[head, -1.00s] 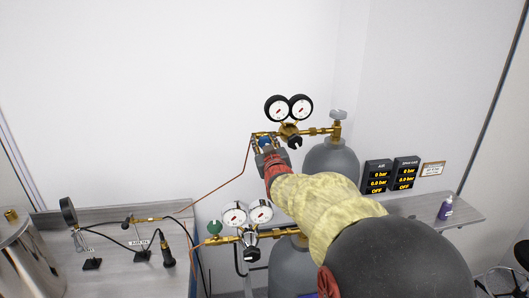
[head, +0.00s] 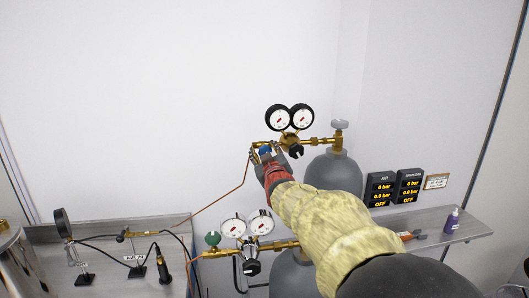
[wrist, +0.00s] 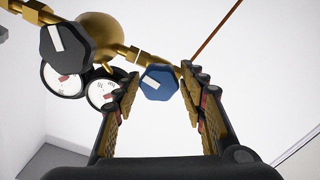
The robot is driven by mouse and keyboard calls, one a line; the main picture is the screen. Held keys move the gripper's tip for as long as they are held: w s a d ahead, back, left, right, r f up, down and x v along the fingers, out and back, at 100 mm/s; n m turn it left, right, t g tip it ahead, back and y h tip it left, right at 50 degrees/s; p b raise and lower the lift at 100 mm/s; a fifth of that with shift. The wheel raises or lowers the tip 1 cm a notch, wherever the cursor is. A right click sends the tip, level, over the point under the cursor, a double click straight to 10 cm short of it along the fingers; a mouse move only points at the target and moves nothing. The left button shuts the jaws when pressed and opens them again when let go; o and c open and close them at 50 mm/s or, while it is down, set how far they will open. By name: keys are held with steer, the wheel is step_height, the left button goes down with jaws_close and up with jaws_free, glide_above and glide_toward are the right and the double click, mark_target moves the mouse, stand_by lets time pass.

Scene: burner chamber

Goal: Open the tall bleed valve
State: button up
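The tall cylinder's bleed valve has a blue knob (wrist: 158,82) with a white pointer mark, at the end of the brass regulator. In the wrist view the knob lies between the tips of my gripper (wrist: 160,95), with a gap on each side. The gripper is open and appears not to touch the knob. In the head view the blue knob (head: 265,151) shows just past my gripper (head: 266,162), which partly hides the outlet. The tall grey cylinder (head: 333,172) stands to its right.
The twin gauges (head: 290,118) and black regulator knob (wrist: 66,47) are close beside my gripper. A lower regulator (head: 248,242) with a green knob (head: 213,239) sits below. Displays (head: 381,189) reading OFF hang at right. A copper pipe (head: 240,180) runs down left.

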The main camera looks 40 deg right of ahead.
steer(key=shift+o, duration=0.8)
steer(key=v, duration=1.2)
